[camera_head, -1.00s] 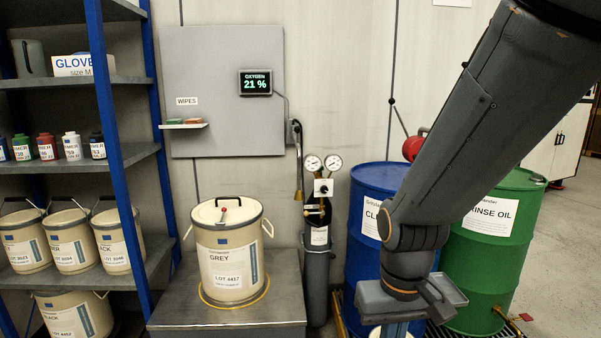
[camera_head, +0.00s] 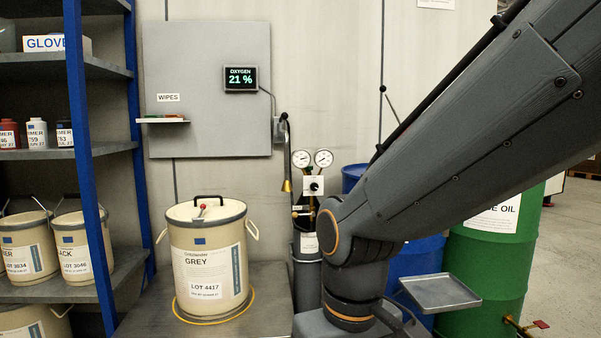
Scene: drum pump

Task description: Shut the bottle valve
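The dark grey gas bottle (camera_head: 306,272) stands against the wall, right of the grey bench. Its white label shows below the neck. Above it are two round gauges (camera_head: 312,159) and a white plate with a black knob (camera_head: 314,186). Dark fittings (camera_head: 303,212) at the bottle neck are partly covered on the right by my arm. I cannot tell which of these parts is the bottle valve, or whether it is open. My arm rises from the bottom centre to the upper right. My gripper is not in view.
A cream drum marked GREY (camera_head: 208,262) stands on the bench (camera_head: 265,300). A blue drum (camera_head: 417,258) and a green drum (camera_head: 490,265) stand right of the bottle, partly behind my arm. Shelves (camera_head: 105,153) fill the left. An oxygen display (camera_head: 240,78) reads 21 %.

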